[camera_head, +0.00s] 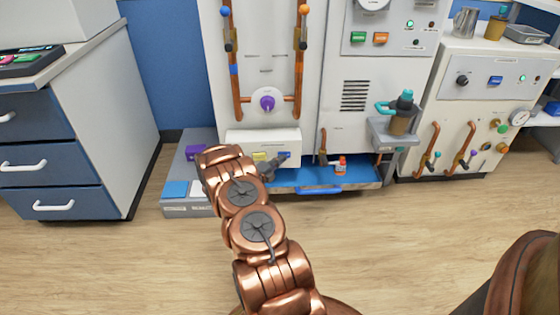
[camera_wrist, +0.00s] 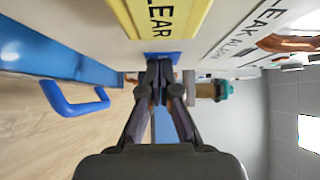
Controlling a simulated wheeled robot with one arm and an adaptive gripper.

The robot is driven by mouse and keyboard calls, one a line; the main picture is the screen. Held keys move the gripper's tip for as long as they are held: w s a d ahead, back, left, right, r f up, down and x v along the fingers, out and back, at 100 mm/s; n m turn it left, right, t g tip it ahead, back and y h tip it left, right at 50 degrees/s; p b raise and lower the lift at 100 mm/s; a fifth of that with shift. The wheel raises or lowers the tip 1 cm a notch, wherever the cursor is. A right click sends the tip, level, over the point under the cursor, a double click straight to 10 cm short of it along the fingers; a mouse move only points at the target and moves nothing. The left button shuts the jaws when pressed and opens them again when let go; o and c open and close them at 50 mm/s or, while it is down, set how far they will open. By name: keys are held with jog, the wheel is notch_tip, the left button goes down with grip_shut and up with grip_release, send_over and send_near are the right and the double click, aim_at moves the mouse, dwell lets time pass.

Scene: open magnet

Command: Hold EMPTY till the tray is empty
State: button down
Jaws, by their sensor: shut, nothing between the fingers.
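A white box (camera_head: 255,139) low on the cabinet front carries a yellow button (camera_head: 260,157) and a blue button (camera_head: 284,154). In the wrist view the yellow button (camera_wrist: 172,14) reads CLEAR, and the blue button (camera_wrist: 176,57) has no readable word. My gripper (camera_wrist: 159,64) is shut and empty, its fingertips right at the blue button. I cannot tell whether they press it in. In the head view my gripper (camera_head: 277,162) is partly hidden by my arm. The blue tray (camera_head: 365,174) is below the box; how much liquid is in it is unclear.
A grey ledge (camera_head: 179,167) with a purple block (camera_head: 196,152) lies left of my arm. A jug (camera_head: 402,112) stands on a shelf to the right. The floor in front is clear.

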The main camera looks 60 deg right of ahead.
jog(key=shift+w+d+r, duration=0.2)
jog(key=shift+d+r, duration=0.2)
jog(key=shift+d, duration=0.05)
jog(key=shift+d+r, duration=0.25)
jog(key=shift+r, duration=0.3)
dwell(2.2)
jog(key=shift+a, duration=0.1)
jog(key=shift+a+f, duration=0.1)
jog(key=shift+a, duration=0.05)
jog(key=a+f, duration=0.1)
jog(key=a, duration=0.7)
jog(key=shift+w+a+f, duration=0.25)
jog(key=shift+w+a, duration=0.05)
dwell(0.5)
